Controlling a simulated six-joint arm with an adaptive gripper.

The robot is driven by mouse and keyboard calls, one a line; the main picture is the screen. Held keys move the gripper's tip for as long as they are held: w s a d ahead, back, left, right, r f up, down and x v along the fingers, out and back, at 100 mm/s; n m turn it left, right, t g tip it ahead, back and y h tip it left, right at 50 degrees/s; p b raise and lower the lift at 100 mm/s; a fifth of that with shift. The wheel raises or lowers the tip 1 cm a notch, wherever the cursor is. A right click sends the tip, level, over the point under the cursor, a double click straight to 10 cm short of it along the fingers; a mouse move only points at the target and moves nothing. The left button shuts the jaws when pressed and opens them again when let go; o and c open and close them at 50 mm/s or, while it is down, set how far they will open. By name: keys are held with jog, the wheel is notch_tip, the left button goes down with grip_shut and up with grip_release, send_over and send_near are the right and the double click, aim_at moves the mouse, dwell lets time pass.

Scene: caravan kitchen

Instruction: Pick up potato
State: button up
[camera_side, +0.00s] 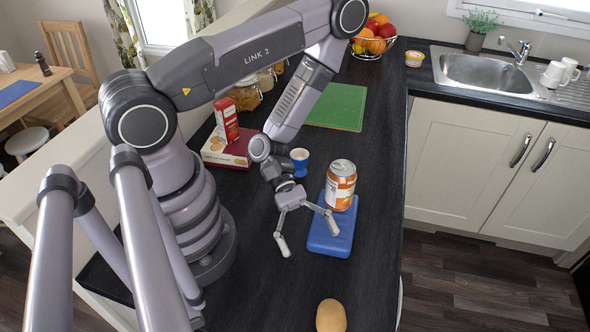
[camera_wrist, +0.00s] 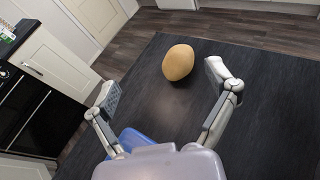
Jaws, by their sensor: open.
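The potato (camera_side: 331,316) is a plain tan oval lying on the dark countertop at the bottom of the side view, cut off by the frame's lower edge. In the wrist view the whole potato (camera_wrist: 178,62) shows on the counter, ahead of my gripper and nearer the right finger. My gripper (camera_side: 308,233) is open and empty above the counter, with its fingers spread wide and apart from the potato. In the wrist view my gripper (camera_wrist: 168,84) has one finger on each side of the picture.
A blue sponge-like block (camera_side: 331,240) bearing an orange can (camera_side: 341,185) is beside my gripper's right finger. A blue egg cup (camera_side: 299,162), a red box (camera_side: 226,121) and a green board (camera_side: 338,107) are farther back. Bare counter (camera_side: 300,285) lies between gripper and potato.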

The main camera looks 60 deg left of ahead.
aim_at(336, 329)
jog(key=f, duration=0.1)
jog(key=s+f+n, duration=0.1)
jog(key=f+n, duration=0.1)
jog(key=f, duration=0.1)
jog(key=shift+s+a+t+y, duration=0.1)
jog(key=shift+s+t+y, duration=0.2)
jog(key=shift+s+t, duration=0.1)
jog(key=shift+s+f, duration=0.15)
jog(key=shift+f, duration=0.15)
jog(key=shift+d+f, duration=0.15)
jog(key=shift+d, duration=0.2)
jog(key=x, duration=1.3)
jog(key=c, duration=1.2)
